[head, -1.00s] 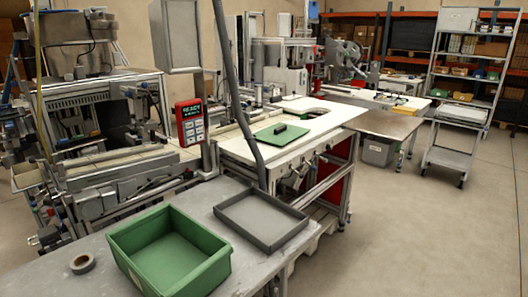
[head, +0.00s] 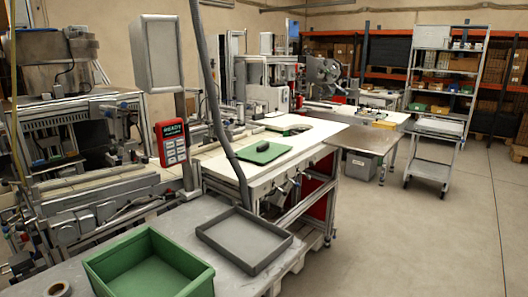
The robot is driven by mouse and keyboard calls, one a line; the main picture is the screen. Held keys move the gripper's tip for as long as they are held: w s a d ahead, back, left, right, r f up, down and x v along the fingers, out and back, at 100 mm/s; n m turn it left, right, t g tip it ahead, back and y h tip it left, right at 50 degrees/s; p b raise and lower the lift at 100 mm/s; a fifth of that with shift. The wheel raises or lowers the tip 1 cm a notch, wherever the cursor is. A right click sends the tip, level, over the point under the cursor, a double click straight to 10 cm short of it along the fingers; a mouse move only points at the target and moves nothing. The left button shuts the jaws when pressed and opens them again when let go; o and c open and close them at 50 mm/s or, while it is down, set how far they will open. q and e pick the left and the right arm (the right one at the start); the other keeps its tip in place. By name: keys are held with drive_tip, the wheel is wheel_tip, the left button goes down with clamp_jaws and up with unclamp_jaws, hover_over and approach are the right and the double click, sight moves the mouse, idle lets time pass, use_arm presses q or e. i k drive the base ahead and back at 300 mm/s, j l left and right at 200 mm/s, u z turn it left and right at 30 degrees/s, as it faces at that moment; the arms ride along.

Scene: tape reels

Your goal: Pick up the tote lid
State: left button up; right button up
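The tote lid looks to be the flat green panel (head: 268,155) with a dark handle on top. It lies flat on the white worktop (head: 213,165) of the middle station. The open green tote (head: 180,254) stands on the grey table at the front left, apart from the lid. It looks empty, and its lower part is cut off by the picture edge. Neither of my grippers is in view.
A grey shallow tray (head: 272,262) lies on the near grey table (head: 185,217), with a tape roll (head: 55,289) at its left. A grey pole and a red control box (head: 172,143) stand near the lid's worktop. The floor (head: 410,240) at right is clear.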

sight(262, 152)
drive_tip(key=i+l+u, duration=0.15)
drive_tip(key=i+l, duration=0.5)
drive_tip(key=i+l+u, duration=0.2)
drive_tip(key=i+l, duration=0.45)
drive_tip(key=l, duration=0.2)
